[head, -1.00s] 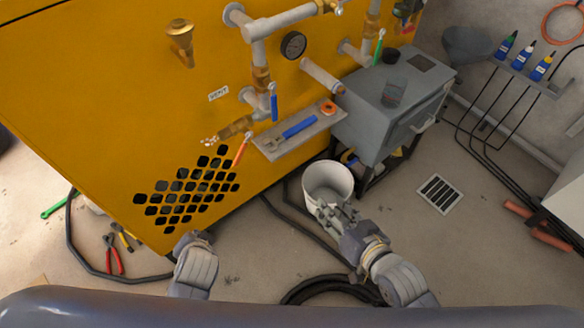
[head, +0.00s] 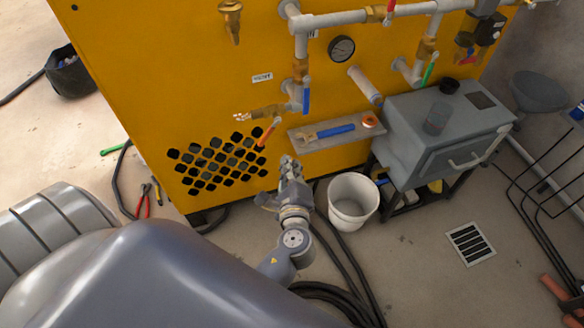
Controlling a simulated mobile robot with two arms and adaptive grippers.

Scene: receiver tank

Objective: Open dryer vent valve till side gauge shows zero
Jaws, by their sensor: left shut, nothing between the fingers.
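A white label (head: 262,78), seemingly reading VENT, is on the yellow panel (head: 180,70). Below it a brass valve (head: 266,112) with an open pipe end pointing left carries an orange lever (head: 269,132), which slants down to the left. A round dark gauge (head: 341,48) is on the panel up and to the right; its needle is too small to read. My left gripper (head: 287,160) is shut and empty. In the picture it is just below the lever, right of the black grille, with no visible contact. My right gripper is out of view.
A blue lever (head: 306,97) hangs close to the orange one. A shelf (head: 300,142) holds a blue-handled wrench (head: 330,131). A white bucket (head: 352,200) and a grey box (head: 440,140) stand to the right. Black hoses (head: 345,262) lie on the floor.

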